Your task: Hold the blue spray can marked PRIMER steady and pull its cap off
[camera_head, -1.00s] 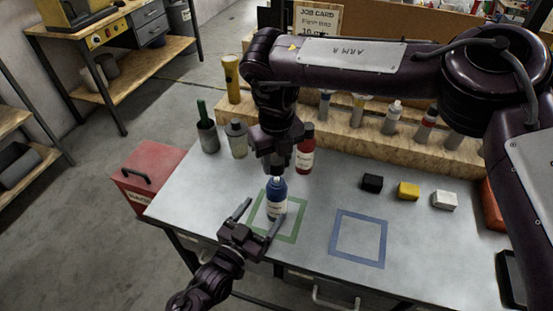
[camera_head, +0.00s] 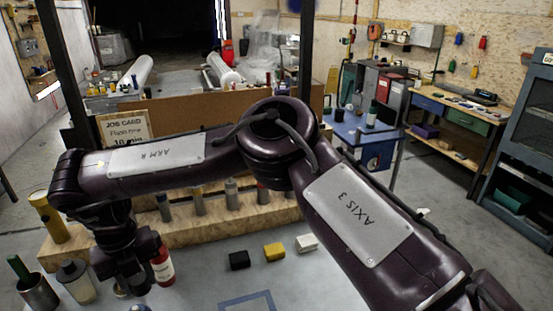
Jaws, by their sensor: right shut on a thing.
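Only a small part of the blue spray can (camera_head: 139,307) shows, at the bottom edge of the head view; its label and lower body are out of frame. My right gripper (camera_head: 133,286) is low at the left, directly above the can. It is shut on the can's cap, which is mostly hidden by the fingers. I cannot tell whether the cap is still seated on the can. My left gripper is out of view.
A red bottle (camera_head: 163,268) stands close beside my right gripper. A grey cup (camera_head: 38,292) and a grey-capped bottle (camera_head: 76,282) stand to the left. Black (camera_head: 239,260), yellow (camera_head: 274,252) and white (camera_head: 307,243) blocks lie to the right, above a blue taped square (camera_head: 247,300).

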